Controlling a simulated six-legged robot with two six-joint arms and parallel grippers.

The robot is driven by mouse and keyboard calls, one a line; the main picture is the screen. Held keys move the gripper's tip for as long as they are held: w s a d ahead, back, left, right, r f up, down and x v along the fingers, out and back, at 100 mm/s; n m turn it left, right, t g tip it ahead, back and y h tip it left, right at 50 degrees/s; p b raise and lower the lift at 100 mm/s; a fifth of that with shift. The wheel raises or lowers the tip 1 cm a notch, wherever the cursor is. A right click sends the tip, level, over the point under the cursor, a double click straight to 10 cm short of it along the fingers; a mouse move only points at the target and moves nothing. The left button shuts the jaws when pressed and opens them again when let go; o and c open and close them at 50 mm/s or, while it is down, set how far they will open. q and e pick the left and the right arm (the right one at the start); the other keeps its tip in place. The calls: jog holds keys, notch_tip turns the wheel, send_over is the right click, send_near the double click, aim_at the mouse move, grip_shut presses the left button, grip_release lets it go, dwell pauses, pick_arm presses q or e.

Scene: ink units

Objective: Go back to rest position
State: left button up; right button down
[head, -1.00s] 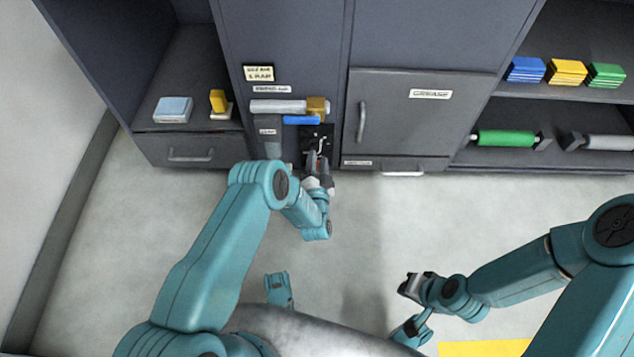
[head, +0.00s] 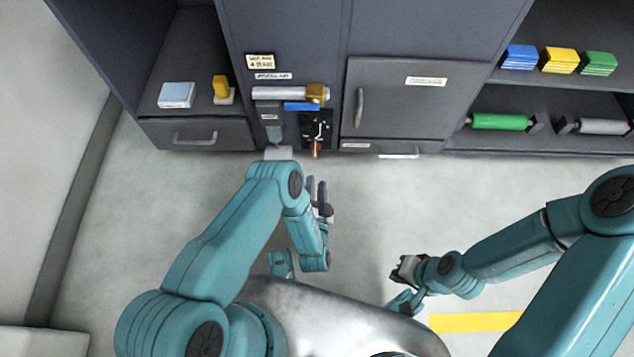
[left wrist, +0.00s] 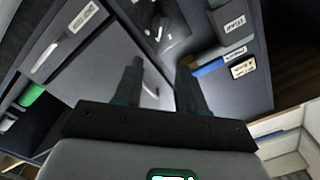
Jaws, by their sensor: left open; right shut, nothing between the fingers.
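My left gripper (head: 318,192) is in front of the dark cabinet, over the pale floor, and apart from it. Its fingers are open and empty; they also show spread in the left wrist view (left wrist: 158,82). A small black panel with a lever (head: 317,128) is on the cabinet front beyond this gripper, with an orange-red tip at its lower end. My right gripper (head: 402,268) is shut and empty, low over the floor at the right of centre.
A labelled cabinet door (head: 400,105) with a handle is right of the panel. A drawer (head: 195,134) is at the left. Shelves with coloured blocks and a green roller (head: 500,121) stand at the right. A yellow floor stripe (head: 475,322) lies near my right arm. The floor between is clear.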

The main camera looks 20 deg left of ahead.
pick_arm(q)
jog(key=w+a+r+n, duration=0.2)
jog(key=w+a+r, duration=0.6)
jog(key=r, duration=0.4)
jog(key=s+d+f+n+g+h, duration=0.25)
jog(key=s+g, duration=0.35)
jog(key=s, duration=0.3)
jog(key=s+d+f+n+g+h+p, duration=0.1)
jog(key=s+d+n+g+h, duration=0.25)
jog(key=s, duration=0.55)
jog(key=s+d+f+g+h, duration=0.2)
jog(key=s+g+h, duration=0.1)
jog(key=s+g, duration=0.5)
notch_tip(320, 180, up, 32)
jog(key=s+d+p, duration=0.1)
jog(key=s+p, duration=0.1)
jog(key=p, duration=3)
jog(key=shift+s+d, duration=0.15)
jog(key=shift+d, duration=0.05)
pick_arm(e)
notch_tip(320, 180, up, 33)
jog(key=s+a, duration=0.1)
jog(key=shift+f+n, duration=0.2)
jog(key=shift+n, duration=0.1)
